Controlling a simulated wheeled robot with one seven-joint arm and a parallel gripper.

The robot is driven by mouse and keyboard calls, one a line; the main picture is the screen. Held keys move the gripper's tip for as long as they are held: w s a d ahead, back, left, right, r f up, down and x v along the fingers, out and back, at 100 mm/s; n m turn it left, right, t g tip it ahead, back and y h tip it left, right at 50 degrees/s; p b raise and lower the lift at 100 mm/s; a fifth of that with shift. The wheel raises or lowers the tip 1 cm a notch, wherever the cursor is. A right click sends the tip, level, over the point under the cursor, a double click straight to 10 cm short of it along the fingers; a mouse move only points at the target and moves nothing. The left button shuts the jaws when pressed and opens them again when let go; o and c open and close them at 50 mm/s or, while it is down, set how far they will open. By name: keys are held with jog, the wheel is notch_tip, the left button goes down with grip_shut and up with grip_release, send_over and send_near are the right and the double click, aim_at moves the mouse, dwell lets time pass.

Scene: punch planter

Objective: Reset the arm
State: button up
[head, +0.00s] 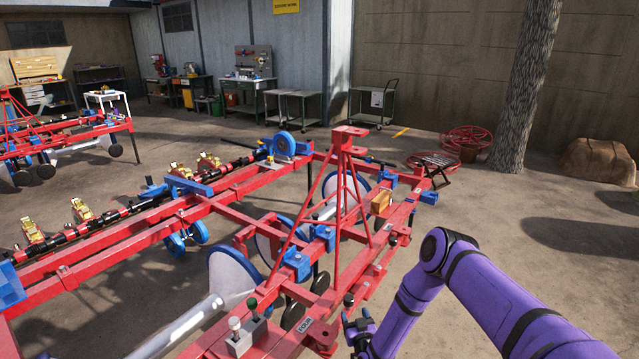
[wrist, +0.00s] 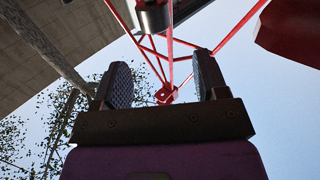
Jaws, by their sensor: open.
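My purple arm comes in from the lower right in the head view. Nothing is held between the pads. Beyond them the red mast (wrist: 225,45) of the planter rises against the sky. The same mast (head: 343,180) stands on the frame in the head view.
A small wooden block (head: 381,201) lies on the planter's right beam. A folding stool (head: 438,165), red hoops (head: 467,138), a tree trunk (head: 524,85) and a rock (head: 597,161) are behind. Workbenches (head: 254,90) line the wall. Open concrete lies right of the planter.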

jog(key=w+r+n+g+y, duration=0.1)
jog(key=w+r, duration=0.2)
jog(key=r, duration=0.5)
jog(key=w+d+r+n+g, duration=0.1)
jog(key=w+r, duration=0.3)
jog(key=r, duration=0.4)
jog(key=w+r+n+g+y, duration=0.1)
jog(key=w+r, duration=0.2)
jog(key=r, duration=0.4)
jog(key=s+d+r+g+h, duration=0.1)
jog(key=s+d+r+g, duration=0.15)
jog(key=r, duration=1.05)
jog(key=s+d+r+g+h, duration=0.1)
jog(key=s+d+r, duration=0.25)
jog(key=r, duration=0.85)
jog(key=s+d+r+m+g+h, duration=0.1)
jog(key=s+d+r, duration=0.2)
jog(key=s+r, duration=0.55)
jog(key=s+d+r+m+g+h, duration=0.1)
jog(key=s+d+r+g+h, duration=0.15)
jog(key=s+r, duration=0.6)
jog(key=s+d+m+g, duration=0.1)
jog(key=s+d, duration=0.1)
jog(key=s, duration=1.2)
jog(key=s+d+m+g, duration=0.1)
jog(key=s+d+m, duration=0.1)
jog(key=s, duration=1.3)
jog(key=shift+s+d+r, duration=0.15)
jog(key=shift+s+r, duration=0.05)
jog(key=shift+r, duration=0.1)
